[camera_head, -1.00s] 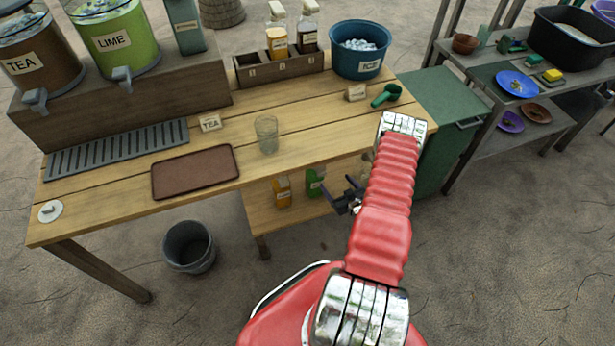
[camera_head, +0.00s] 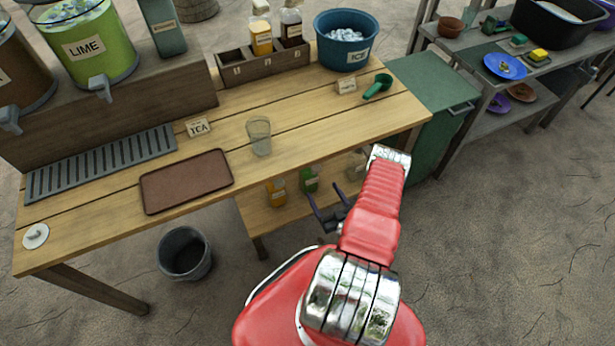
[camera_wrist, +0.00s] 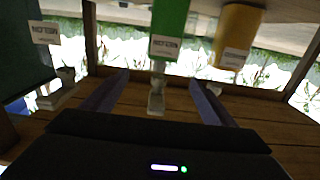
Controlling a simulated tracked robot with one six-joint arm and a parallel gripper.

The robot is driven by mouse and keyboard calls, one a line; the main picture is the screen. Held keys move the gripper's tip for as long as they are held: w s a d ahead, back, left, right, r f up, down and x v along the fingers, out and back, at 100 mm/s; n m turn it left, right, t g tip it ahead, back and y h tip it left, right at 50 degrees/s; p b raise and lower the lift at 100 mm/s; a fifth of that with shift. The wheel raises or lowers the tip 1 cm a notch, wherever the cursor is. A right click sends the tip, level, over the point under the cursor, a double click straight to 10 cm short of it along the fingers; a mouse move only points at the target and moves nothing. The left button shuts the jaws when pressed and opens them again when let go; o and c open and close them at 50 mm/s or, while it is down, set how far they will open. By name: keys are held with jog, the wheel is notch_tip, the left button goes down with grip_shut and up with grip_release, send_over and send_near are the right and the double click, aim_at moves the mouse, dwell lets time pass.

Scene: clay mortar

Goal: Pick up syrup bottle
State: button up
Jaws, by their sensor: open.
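Under the table, a lower shelf (camera_head: 290,217) holds an orange bottle (camera_head: 276,193), a green bottle (camera_head: 309,180) and a pale clear bottle (camera_head: 357,163). My gripper (camera_head: 325,194) is open and empty in front of the green bottle. In the wrist view, which looks upside down, the green bottle (camera_wrist: 168,30) with its pale pump top lies between the lines of my open fingers (camera_wrist: 159,78). The orange bottle (camera_wrist: 238,35) is to its right there. On the tabletop, an orange bottle (camera_head: 262,40) and a dark brown bottle (camera_head: 291,25) stand in a wooden rack.
The wooden table (camera_head: 330,115) above the shelf carries a glass (camera_head: 259,136), a brown tray (camera_head: 186,181), a blue ice tub (camera_head: 345,40) and a green scoop (camera_head: 377,87). A grey bucket (camera_head: 184,254) stands on the floor. A green cabinet (camera_head: 430,125) stands to the right.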

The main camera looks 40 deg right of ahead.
aim_at(308, 175)
jog(key=x, duration=0.8)
jog(key=shift+w, duration=0.25)
jog(key=x, duration=0.5)
jog(key=shift+w+a, duration=0.1)
jog(key=shift+w, duration=0.1)
dwell(0.4)
grip_shut()
dwell(0.9)
